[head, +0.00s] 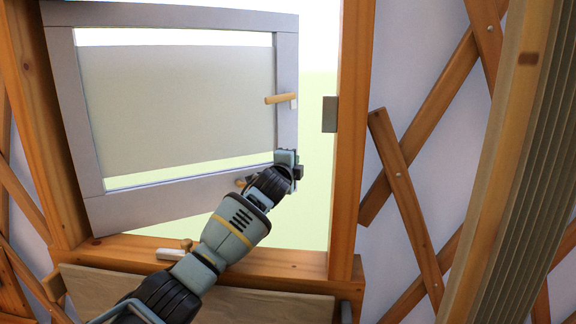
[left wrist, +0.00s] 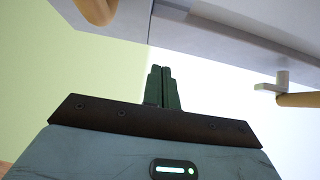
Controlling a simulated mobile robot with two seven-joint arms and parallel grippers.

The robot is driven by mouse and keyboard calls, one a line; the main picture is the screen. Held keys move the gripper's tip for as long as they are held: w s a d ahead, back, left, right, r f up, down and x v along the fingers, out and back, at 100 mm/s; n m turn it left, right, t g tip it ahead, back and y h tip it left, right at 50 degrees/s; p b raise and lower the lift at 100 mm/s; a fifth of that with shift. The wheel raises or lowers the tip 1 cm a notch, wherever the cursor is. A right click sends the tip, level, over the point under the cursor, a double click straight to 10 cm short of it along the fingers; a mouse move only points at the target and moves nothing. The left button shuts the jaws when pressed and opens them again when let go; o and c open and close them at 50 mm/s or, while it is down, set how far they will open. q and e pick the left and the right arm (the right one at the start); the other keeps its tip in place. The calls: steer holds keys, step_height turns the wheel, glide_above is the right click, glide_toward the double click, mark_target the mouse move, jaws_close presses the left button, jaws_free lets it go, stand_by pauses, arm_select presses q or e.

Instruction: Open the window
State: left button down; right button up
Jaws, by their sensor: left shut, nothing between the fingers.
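The window sash (head: 188,192) is a grey frame around a pane, and it stands ajar. Pale green outdoors shows in the gap between its right edge and the wooden post. A wooden handle (head: 281,98) sits on its right side; a similar handle also shows in the left wrist view (left wrist: 298,100). My left gripper (head: 288,158) is at the sash's lower right corner, below the handle. Its fingers (left wrist: 163,88) are shut and empty, close to the sash edge; I cannot tell whether they touch it. My right gripper is out of view.
A wooden post (head: 350,170) with a metal plate (head: 330,114) stands right of the opening. Wooden lattice slats (head: 410,190) cover the wall further right. A wooden sill (head: 290,262) runs below, with a small pale fitting (head: 169,254) on it.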

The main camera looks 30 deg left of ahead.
arm_select(q)
steer(key=v, duration=0.5)
steer(key=shift+p, duration=0.3)
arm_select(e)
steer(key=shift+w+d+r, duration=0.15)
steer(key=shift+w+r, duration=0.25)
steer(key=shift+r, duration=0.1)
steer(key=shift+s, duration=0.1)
